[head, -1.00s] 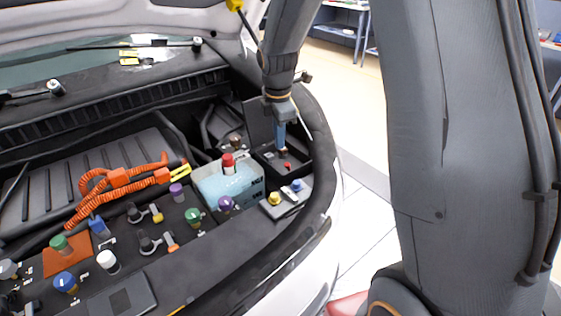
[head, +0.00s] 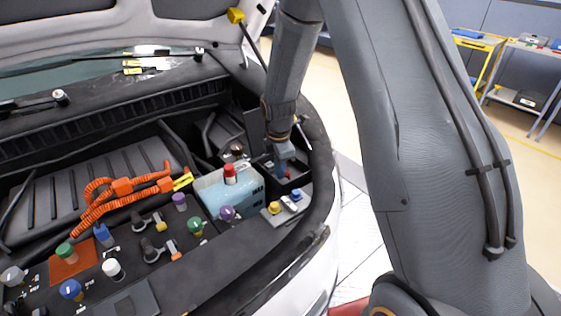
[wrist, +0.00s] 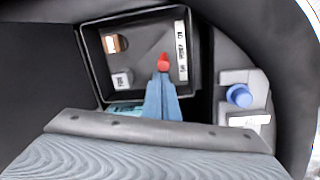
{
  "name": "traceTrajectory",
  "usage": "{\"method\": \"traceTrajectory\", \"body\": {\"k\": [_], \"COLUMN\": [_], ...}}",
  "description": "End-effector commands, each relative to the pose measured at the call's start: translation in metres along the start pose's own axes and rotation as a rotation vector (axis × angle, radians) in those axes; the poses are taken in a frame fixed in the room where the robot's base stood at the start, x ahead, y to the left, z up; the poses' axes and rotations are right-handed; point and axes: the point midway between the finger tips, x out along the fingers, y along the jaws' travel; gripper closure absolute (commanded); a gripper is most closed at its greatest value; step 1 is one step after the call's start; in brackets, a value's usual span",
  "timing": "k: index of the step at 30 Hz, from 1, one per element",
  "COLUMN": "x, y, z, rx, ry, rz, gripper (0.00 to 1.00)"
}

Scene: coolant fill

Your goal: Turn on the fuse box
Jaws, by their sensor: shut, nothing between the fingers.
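The fuse box (head: 304,178) is an open black box at the right front of the engine bay. In the wrist view its rim (wrist: 92,60) frames a small red switch lever (wrist: 163,62), white labels and a copper-coloured part. My gripper (wrist: 163,76), with blue fingers, is shut and empty. It reaches into the box, and its tips are at or just below the red lever in the picture; I cannot tell whether they touch. In the head view my gripper (head: 284,160) points down into the box and hides most of its inside.
The coolant tank (head: 232,193) with a red cap (head: 230,174) stands left of the box. Yellow (head: 274,208) and blue (head: 296,194) caps sit just in front. A dark panel (wrist: 40,65) stands beside the box. Orange hoses (head: 120,188) lie farther left.

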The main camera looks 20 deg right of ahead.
Motion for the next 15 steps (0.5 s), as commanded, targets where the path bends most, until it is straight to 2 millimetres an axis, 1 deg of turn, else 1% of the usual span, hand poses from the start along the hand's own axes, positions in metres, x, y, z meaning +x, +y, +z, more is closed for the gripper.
{"method": "traceTrajectory", "body": {"k": [4,15], "x": [0.0061,0.0069], "y": [0.0000,0.0000], "z": [0.0000,0.0004], "rx": [0.000,0.001], "ry": [0.000,0.001], "rz": [0.000,0.000], "gripper": [1.00,1.00]}}
